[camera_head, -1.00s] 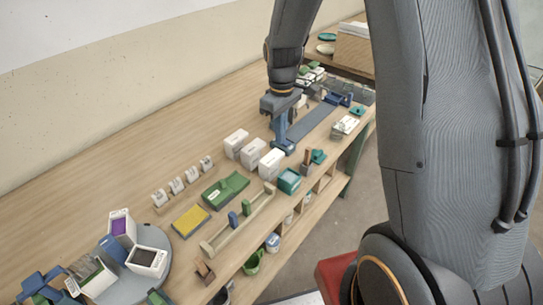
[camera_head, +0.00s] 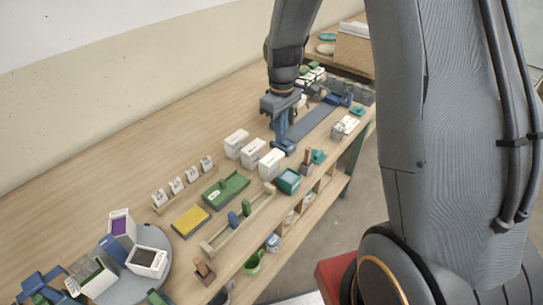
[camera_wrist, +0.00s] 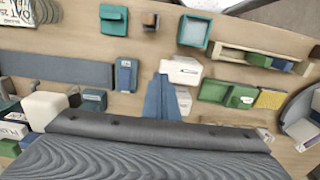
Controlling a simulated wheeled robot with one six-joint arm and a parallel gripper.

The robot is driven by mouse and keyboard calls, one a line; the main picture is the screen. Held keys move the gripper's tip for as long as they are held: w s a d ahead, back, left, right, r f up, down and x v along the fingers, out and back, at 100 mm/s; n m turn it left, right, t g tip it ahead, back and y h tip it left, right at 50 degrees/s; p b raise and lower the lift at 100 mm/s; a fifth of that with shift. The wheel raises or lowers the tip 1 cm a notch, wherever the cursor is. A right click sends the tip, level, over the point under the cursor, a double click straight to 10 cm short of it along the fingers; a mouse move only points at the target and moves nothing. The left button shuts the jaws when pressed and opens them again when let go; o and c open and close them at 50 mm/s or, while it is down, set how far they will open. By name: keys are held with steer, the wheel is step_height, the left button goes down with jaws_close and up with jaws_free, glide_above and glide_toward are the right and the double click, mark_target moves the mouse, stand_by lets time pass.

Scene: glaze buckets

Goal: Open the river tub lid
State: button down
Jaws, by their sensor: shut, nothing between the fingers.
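Three white lidded tubs stand in a row on the table: the back tub (camera_head: 236,143), the middle tub (camera_head: 253,153) and the front tub (camera_head: 272,163). Their labels are too small to read, so I cannot tell which is the river tub. My gripper (camera_head: 281,132) is shut and empty, pointing down beside the row, on its right in the head view. In the wrist view my gripper (camera_wrist: 163,85) shows its fingers together, just left of the front white tub (camera_wrist: 184,71). Another white tub (camera_wrist: 183,98) is partly hidden behind the wrist.
A blue block (camera_wrist: 125,78) and a long dark strip (camera_wrist: 60,68) lie beside the fingers. A teal open box (camera_head: 288,181), a green tray (camera_head: 226,189), a yellow pad (camera_head: 190,221) and a wooden rack (camera_head: 212,245) are nearby. A turntable (camera_head: 128,288) carries more tubs. The table's back left is clear.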

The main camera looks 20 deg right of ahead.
steer(key=shift+f+b, duration=0.9)
steer(key=shift+f, duration=1.3)
step_height(320, 180, up, 8)
steer(key=w+d+p, duration=0.1)
steer(key=d+p, duration=0.1)
steer(key=p, duration=0.3)
steer(key=shift+w+d+p, duration=0.2)
steer(key=shift+w+p, duration=0.15)
steer(key=shift+w, duration=0.05)
steer(key=shift+s, duration=0.1)
stand_by(0.7)
steer(key=s+a+r+m+t+b, duration=0.1)
steer(key=s+m+b, duration=0.5)
steer(key=s, duration=1.3)
steer(key=shift+a+r+m, duration=0.3)
steer(key=shift+a+m, duration=0.3)
steer(key=shift+a, duration=0.1)
